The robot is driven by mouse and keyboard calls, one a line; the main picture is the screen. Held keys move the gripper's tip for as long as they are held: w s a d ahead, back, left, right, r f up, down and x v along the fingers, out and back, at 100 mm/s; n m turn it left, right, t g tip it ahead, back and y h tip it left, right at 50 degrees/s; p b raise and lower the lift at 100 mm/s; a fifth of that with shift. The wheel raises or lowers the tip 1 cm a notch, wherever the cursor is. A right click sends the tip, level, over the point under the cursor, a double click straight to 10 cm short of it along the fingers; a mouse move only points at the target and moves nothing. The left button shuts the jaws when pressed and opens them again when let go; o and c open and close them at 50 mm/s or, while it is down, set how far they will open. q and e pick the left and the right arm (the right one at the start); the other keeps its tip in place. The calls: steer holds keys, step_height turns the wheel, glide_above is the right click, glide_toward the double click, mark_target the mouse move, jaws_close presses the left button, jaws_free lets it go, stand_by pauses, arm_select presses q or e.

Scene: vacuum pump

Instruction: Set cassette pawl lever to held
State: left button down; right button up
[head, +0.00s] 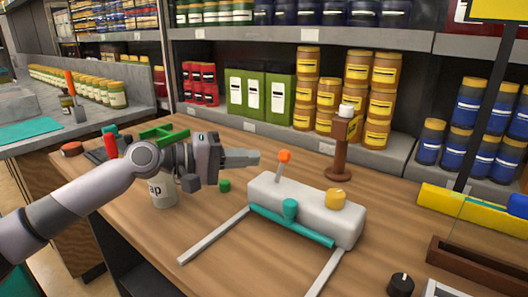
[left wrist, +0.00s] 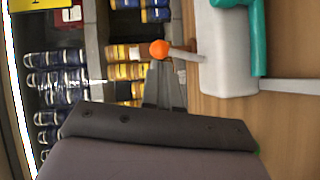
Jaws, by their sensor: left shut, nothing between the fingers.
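The pump (head: 315,208) is a pale grey block on the wooden table, with a teal tube (head: 290,226) along its front and a yellow cap (head: 336,198) on top. A thin lever with an orange knob (head: 285,156) rises from its left end. My left gripper (head: 258,158) is shut and empty, just left of the knob and pointing right at it. In the left wrist view the orange knob (left wrist: 158,48) is just beyond the fingertips (left wrist: 165,66), and the lever runs right to the pump body (left wrist: 227,50). I cannot tell whether they touch. My right gripper is not in view.
A white pot (head: 163,190) stands under my left arm, with a small green cap (head: 225,185) beside it. A brown stand (head: 341,145) is behind the pump. Two flat grey bars reach toward the table's front. Shelves of jars line the back. A black knob (head: 400,284) sits front right.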

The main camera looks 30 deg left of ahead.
mark_target(282, 157)
arm_select(q)
steer(key=shift+p+x, duration=0.6)
steer(key=shift+x, duration=1.4)
steer(key=shift+d+r+p, duration=0.2)
steer(key=shift+d+p, duration=0.3)
steer(key=shift+p, duration=0.35)
steer(key=shift+d, duration=0.1)
steer(key=shift+f, duration=0.1)
